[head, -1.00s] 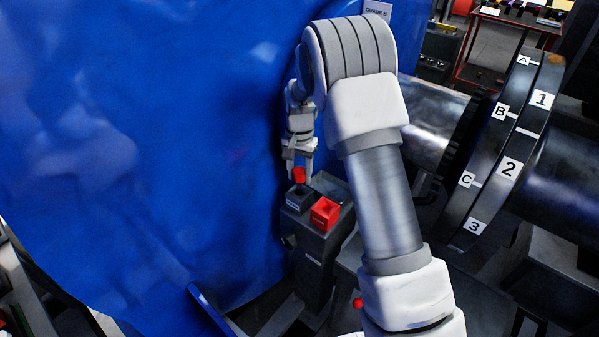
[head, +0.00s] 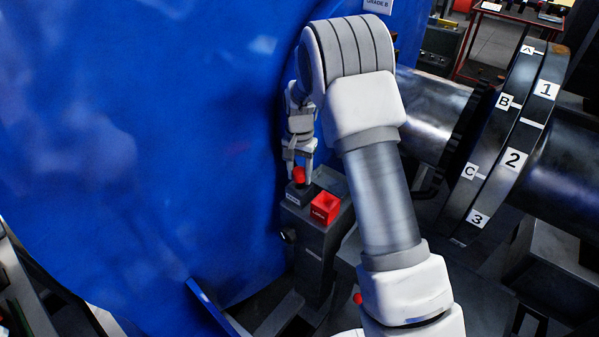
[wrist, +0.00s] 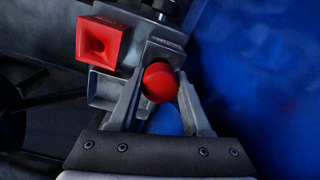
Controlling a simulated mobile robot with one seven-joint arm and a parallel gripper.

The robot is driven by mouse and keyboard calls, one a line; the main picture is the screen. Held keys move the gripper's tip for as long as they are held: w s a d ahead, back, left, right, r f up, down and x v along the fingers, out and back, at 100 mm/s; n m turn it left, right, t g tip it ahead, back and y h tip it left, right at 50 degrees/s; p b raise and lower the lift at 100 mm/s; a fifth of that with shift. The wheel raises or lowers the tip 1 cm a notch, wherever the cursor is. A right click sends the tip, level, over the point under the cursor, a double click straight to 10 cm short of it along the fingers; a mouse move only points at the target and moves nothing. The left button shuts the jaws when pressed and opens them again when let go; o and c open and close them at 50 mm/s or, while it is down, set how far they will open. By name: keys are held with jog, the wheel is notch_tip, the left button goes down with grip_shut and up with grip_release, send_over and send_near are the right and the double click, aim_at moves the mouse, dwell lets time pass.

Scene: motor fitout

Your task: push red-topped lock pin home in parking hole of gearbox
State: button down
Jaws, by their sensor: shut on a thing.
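The red-topped lock pin (head: 299,174) stands upright at the small dark labelled block (head: 293,198) on top of the grey pedestal. Its round red top also shows in the wrist view (wrist: 159,82), between the two fingers. My gripper (head: 299,176) points down and is shut on the pin; the wrist view shows a finger on each side of the red top (wrist: 158,100). The pin's shaft and the hole under it are hidden. The red square LOCK socket (head: 325,207) sits just right of the block, and it shows empty in the wrist view (wrist: 101,42).
A large blue curved housing (head: 140,130) fills the left side, close beside my gripper. A dark flanged coupling (head: 490,150) marked A, B, C and 1, 2, 3 stands at the right. A steel shaft (head: 432,115) runs behind my arm. A red-framed cart stands at the back right.

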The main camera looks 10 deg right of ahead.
jog(key=shift+f, duration=0.2)
jog(key=shift+c, duration=1.4)
grip_release()
notch_tip(320, 180, up, 18)
jog(key=p, duration=0.2)
jog(key=shift+f, duration=0.25)
jog(key=s+a+b, duration=0.2)
jog(key=s+a, duration=0.6)
jog(key=shift+s+a, duration=0.25)
jog(key=shift+s, duration=0.05)
